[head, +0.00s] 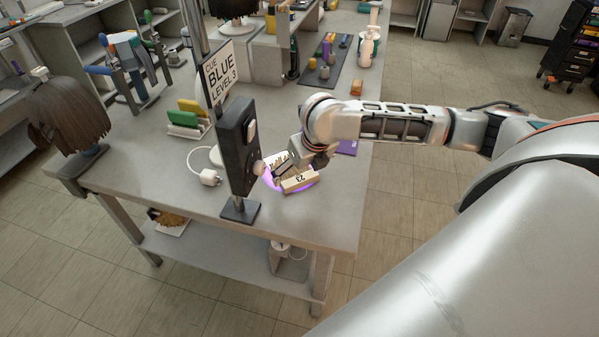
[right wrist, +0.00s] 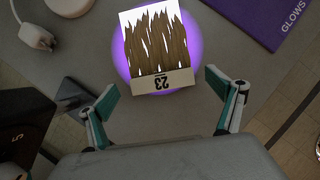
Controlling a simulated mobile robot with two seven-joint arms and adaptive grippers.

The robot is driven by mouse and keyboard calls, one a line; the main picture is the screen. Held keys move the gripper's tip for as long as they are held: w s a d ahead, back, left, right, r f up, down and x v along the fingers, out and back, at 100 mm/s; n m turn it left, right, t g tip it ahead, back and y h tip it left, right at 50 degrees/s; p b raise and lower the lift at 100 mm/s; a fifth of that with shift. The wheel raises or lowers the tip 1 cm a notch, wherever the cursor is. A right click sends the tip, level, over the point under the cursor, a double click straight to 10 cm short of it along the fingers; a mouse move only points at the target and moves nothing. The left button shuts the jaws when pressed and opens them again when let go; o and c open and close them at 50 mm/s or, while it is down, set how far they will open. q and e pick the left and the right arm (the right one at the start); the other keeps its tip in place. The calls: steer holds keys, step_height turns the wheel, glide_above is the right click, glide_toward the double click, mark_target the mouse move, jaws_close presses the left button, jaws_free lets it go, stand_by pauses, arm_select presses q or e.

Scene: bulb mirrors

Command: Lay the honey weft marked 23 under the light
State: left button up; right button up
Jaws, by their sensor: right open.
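The weft marked 23 (head: 298,182) lies on the table under the light, in a violet glow. In the right wrist view it is a pale card with brown pointed strands (right wrist: 155,40) and an upside-down 23 band (right wrist: 162,84). The violet light patch (right wrist: 119,62) spreads around it. My right gripper (head: 291,166) is over the weft; in the right wrist view its two fingers (right wrist: 162,82) are apart, one on each side of the label end, gripping nothing. The black lamp post (head: 238,150) stands just left of the weft. My left gripper is not in view.
A sign (head: 218,77) reads CUE BLUE LEVEL 3. A white plug (head: 209,178) lies left of the post. A purple card (right wrist: 262,18) reading GLOWS lies to the right. A wig on a stand (head: 68,118) is at the left. The table's front edge is close.

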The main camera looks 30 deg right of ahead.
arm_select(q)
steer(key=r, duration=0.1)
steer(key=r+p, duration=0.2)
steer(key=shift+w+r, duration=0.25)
arm_select(e)
steer(key=v, duration=1)
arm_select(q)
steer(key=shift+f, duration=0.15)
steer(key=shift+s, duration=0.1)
